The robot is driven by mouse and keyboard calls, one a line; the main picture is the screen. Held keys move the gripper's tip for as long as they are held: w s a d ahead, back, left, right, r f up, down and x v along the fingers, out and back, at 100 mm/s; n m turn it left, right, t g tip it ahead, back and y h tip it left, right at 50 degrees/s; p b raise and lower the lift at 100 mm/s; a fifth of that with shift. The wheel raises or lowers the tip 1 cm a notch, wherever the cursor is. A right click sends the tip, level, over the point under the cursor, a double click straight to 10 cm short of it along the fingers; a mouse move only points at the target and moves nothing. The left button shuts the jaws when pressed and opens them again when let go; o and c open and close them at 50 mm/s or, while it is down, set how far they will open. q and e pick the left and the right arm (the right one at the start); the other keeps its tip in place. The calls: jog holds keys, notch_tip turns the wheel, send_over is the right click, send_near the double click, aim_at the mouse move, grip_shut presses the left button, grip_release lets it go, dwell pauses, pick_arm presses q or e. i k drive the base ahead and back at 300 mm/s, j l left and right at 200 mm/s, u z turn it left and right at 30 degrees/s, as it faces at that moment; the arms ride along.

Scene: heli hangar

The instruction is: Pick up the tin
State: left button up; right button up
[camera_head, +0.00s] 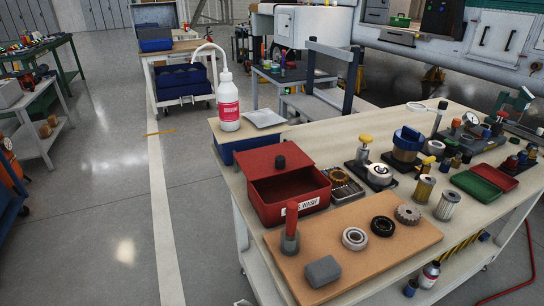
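A red metal box with a "WASH" label (300,207) stands on the near left part of the workbench. Its lid, with a black knob, is raised or set back, and the dark inside shows. A red-handled tool stands upright in front and hides part of the label. A shallow green and red open tin or tray (478,188) lies at the right of the bench. A white and red can (429,274) stands on the lower shelf. I cannot tell which of these is the tin.
A tan board (340,262) in front of the box carries a grey block, bearing rings and a gear. Filters and small mounted parts crowd the bench's middle and right. A white bottle (228,105) with a curved spout stands behind the box. Open floor lies left.

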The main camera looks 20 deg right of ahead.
aim_at(431, 271)
jog(key=z, duration=1.9)
jog(key=i+l+u, duration=0.1)
jog(key=u, duration=0.25)
jog(key=l+u, duration=0.2)
jog(key=u, duration=0.15)
jog(key=i+l+u, duration=0.15)
jog(key=u, duration=0.2)
jog(key=i+l+u, duration=0.1)
jog(key=l+u, duration=0.2)
jog(key=l, duration=1)
jog(key=l+u, duration=0.3)
jog(key=l, duration=2.3)
jog(key=k, duration=0.05)
